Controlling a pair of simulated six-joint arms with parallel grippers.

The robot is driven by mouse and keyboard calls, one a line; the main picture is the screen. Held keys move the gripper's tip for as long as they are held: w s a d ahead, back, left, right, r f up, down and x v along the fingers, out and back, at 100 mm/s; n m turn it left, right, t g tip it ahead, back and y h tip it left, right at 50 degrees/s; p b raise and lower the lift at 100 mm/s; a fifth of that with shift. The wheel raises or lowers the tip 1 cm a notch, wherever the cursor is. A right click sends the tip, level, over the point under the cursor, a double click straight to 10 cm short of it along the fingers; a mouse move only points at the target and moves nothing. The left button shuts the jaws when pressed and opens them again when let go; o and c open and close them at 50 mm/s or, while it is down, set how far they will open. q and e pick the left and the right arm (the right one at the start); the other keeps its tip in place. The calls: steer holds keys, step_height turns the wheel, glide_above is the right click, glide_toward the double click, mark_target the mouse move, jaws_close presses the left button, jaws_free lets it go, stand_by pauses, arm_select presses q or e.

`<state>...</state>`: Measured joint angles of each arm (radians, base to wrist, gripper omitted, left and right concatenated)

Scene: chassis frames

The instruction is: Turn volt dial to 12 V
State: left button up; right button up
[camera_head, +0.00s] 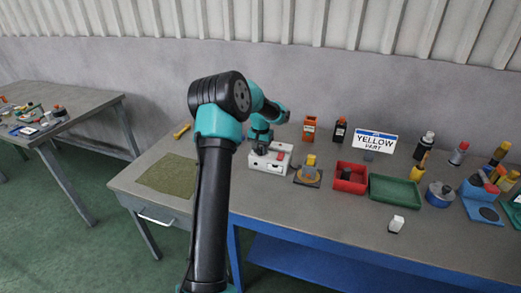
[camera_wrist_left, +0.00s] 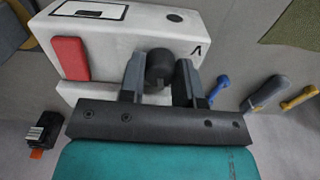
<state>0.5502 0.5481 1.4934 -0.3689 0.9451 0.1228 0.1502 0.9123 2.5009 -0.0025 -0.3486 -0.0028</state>
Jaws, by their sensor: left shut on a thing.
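The white instrument box (camera_head: 265,166) stands on the bench in the head view, with a red part on it. In the left wrist view the white box (camera_wrist_left: 112,35) shows a red block (camera_wrist_left: 70,58), a dark-edged display panel and a small black knob. My left gripper (camera_wrist_left: 160,75) is shut on the dark round volt dial (camera_wrist_left: 158,63), one finger on each side of it. In the head view my left gripper (camera_head: 261,150) is at the box, partly hidden by my arm. The dial's setting cannot be read. My right gripper is not in view.
A red bin (camera_head: 338,184), a green tray (camera_head: 372,191) and a sign reading YELLOW (camera_head: 375,141) stand to the right. A green mat (camera_head: 168,175) lies to the left. Several bottles stand further right. The bench front is mostly clear, apart from a small white item (camera_head: 396,223).

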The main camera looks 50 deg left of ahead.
mark_target(261, 149)
arm_select(q)
steer(key=shift+m, duration=1.1)
steer(key=o, duration=0.9)
step_height(261, 149, up, 17)
steer(key=shift+r, duration=0.2)
